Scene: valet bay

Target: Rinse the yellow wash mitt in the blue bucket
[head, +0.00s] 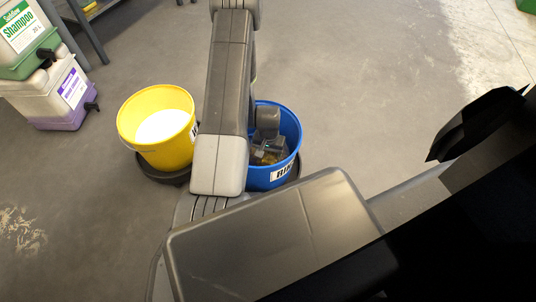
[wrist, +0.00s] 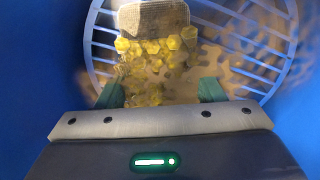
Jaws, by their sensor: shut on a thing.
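The blue bucket (head: 293,135) stands in the middle of the head view, partly hidden behind my arm, with a white label on its front. My gripper (wrist: 160,92) is down inside it, and the bucket's blue wall (wrist: 35,75) surrounds the wrist view. The yellow wash mitt (wrist: 155,60), with knobbly yellow nubs and a beige cuff (wrist: 152,17), lies between my green-tipped fingers, which are shut on it. Behind the mitt is a pale slatted round grid (wrist: 278,47) with brownish, murky patches. In the head view the mitt is mostly hidden by my gripper.
A yellow bucket (head: 128,122) with white foam (head: 162,126) stands on a dark round base (head: 170,176) just left of the blue one. Shampoo containers (head: 25,48) and a purple-bottomed container (head: 60,95) stand at the far left. The floor right of the buckets is clear.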

